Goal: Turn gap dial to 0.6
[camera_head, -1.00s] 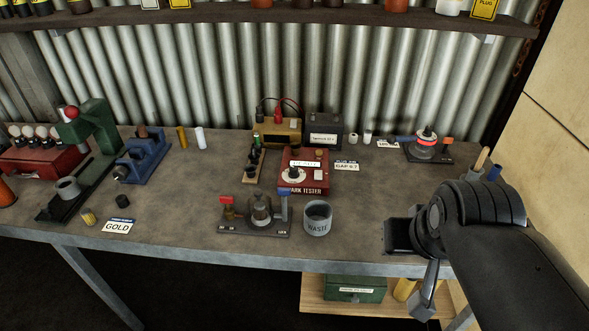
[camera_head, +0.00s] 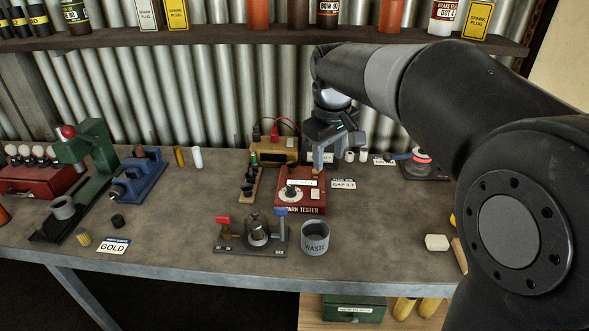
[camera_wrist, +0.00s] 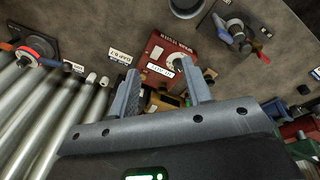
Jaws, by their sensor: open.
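The red spark tester (camera_head: 312,208) sits on the bench and carries a white round dial with a dark knob (camera_head: 291,191). A white label lies along its top, and a card reading GAP 0.7 (camera_head: 343,184) is to its right. My gripper (camera_head: 318,165) is above and behind the tester's back right, fingers pointing down, apart from the dial. In the wrist view my open gripper (camera_wrist: 162,72) has the red tester (camera_wrist: 158,50) beyond its fingertips. The dial (camera_wrist: 180,58) shows near the right finger. The dial's setting is too small to read.
A yellow meter with leads (camera_head: 276,150) stands behind the tester, and a rack of dark plugs (camera_head: 250,180) is to its left.

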